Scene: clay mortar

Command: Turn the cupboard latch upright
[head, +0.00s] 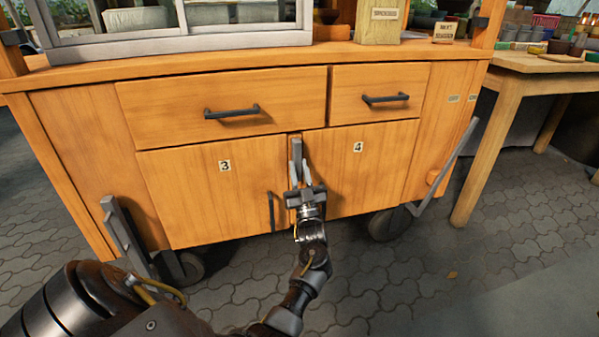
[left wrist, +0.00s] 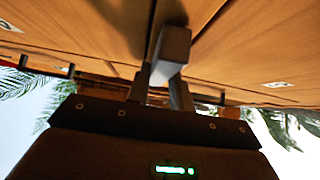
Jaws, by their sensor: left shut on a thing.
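The cupboard latch (head: 296,152) is a grey bar at the seam between door 3 (head: 200,190) and door 4 (head: 375,165). In the head view it stands roughly upright, its upper end just below the drawers. My left gripper (head: 302,187) is at the lower part of the latch, shut on it. In the left wrist view the latch (left wrist: 172,48) shows as a grey block running in between the two fingers of the left gripper (left wrist: 160,92). The fingers partly hide the latch's lower part. My right gripper is not in view.
Two drawers with dark handles (head: 232,112) sit above the doors. A dark door handle (head: 271,211) is just left of my gripper. Grey levers stand by the wheels at left (head: 122,232) and right (head: 448,168). A wooden table (head: 520,64) stands at right. The paved floor in front is clear.

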